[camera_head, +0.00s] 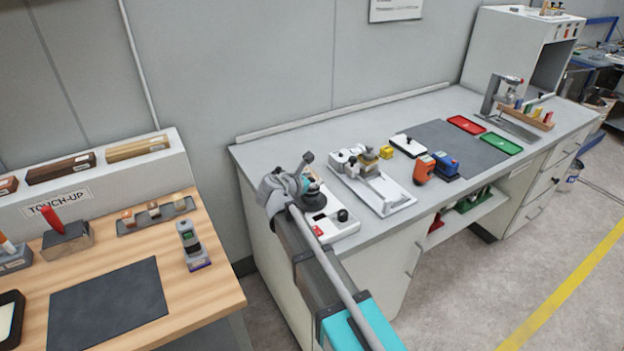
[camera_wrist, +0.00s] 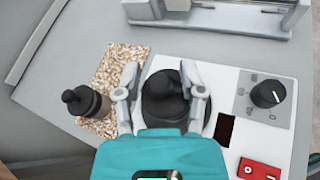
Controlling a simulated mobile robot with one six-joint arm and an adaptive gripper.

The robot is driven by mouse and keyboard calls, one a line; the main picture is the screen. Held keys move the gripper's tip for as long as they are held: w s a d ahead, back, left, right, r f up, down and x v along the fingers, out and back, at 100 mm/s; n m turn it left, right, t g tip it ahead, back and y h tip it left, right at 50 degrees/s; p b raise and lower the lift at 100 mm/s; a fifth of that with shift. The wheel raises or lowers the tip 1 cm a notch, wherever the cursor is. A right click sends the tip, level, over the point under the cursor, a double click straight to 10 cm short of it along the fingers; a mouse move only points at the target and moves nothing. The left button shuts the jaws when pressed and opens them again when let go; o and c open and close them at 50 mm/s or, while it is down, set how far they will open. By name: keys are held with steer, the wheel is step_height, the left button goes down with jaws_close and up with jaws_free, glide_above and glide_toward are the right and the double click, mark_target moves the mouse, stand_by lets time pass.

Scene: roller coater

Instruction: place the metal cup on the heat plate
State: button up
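The heat plate (camera_wrist: 178,122) is a dark round disc on a white unit with a black dial. In the head view the unit (camera_head: 344,222) stands at the left end of the grey bench. My gripper (camera_wrist: 162,78) is over the disc, its two fingers on either side of a dark, rounded object (camera_wrist: 165,88). This object may be the metal cup; its lower part blends into the disc. I cannot tell whether the fingers touch it. A dark grey vessel with a black top (camera_wrist: 88,102) stands on a speckled mat left of my gripper.
The speckled mat (camera_wrist: 122,62) lies left of the heat-plate unit. A white device (camera_head: 385,197) stands to its right on the bench, with orange and blue tools (camera_head: 424,170) beyond. A wooden touch-up table (camera_head: 215,287) is at the left. The floor (camera_head: 470,275) at right is clear.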

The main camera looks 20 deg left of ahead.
steer(key=shift+r, duration=0.2)
steer(key=p+v, duration=0.4)
steer(key=v, duration=0.8)
steer(key=shift+p, duration=0.35)
stand_by(0.6)
steer(key=w+d+f+m+g+h, duration=0.1)
steer(key=d+f+m+g, duration=0.45)
steer(key=d, duration=0.85)
steer(key=w+d+f+m+g+h, duration=0.1)
steer(key=w+d+f+m+g, duration=0.1)
steer(key=d+m, duration=0.9)
steer(key=s+d+f+m+g+y, duration=0.2)
steer(key=s+d+m, duration=0.2)
steer(key=d+m, duration=0.3)
steer(key=s+d+f+m+g+y, duration=0.2)
steer(key=s+d+m, duration=0.3)
steer(key=d, duration=0.9)
steer(key=shift+m+g+y, duration=0.8)
steer(key=shift+m+g, duration=0.05)
steer(key=shift+m, duration=0.1)
